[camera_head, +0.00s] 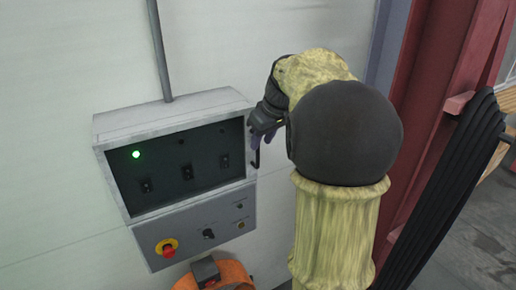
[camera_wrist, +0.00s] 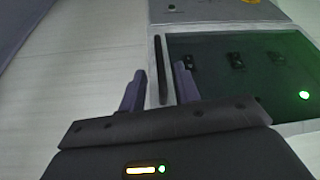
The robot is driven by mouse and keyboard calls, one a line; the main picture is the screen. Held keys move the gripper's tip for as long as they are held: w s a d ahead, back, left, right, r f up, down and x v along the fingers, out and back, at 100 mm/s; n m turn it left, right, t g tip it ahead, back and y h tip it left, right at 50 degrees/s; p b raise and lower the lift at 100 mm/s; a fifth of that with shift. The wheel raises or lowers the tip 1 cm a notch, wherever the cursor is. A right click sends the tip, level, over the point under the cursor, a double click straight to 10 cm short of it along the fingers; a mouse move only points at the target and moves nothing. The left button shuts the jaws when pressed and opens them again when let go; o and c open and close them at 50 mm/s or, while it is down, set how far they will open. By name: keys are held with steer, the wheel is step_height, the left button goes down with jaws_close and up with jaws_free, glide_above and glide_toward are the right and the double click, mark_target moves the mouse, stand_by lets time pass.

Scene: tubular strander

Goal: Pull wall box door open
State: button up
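The grey wall box (camera_head: 160,116) hangs on the pale wall, with a dark door panel (camera_head: 202,142) that looks shut. A green light and several dark switches show in the panel. A slim black handle (camera_head: 255,154) stands at the door's right edge. In the wrist view the box is turned over, and the handle (camera_wrist: 160,70) runs between my two purple fingers. My gripper (camera_wrist: 158,82) is open, with a gap between the handle and each finger. In the head view my gripper (camera_head: 259,136) is at the handle's upper end, partly hidden by my wrist.
Below the door is a grey control panel (camera_head: 197,222) with a red stop button (camera_head: 168,250) on yellow. An orange object (camera_head: 232,274) is beneath it. A conduit (camera_head: 159,50) rises from the box. A red steel column (camera_head: 430,110) and black cables (camera_head: 455,190) stand at the right.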

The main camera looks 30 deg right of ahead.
mark_target(258, 165)
steer(key=p+x, duration=0.1)
steer(key=x, duration=0.4)
steer(key=shift+w+f, duration=0.15)
steer(key=shift+f, duration=0.15)
jaws_close()
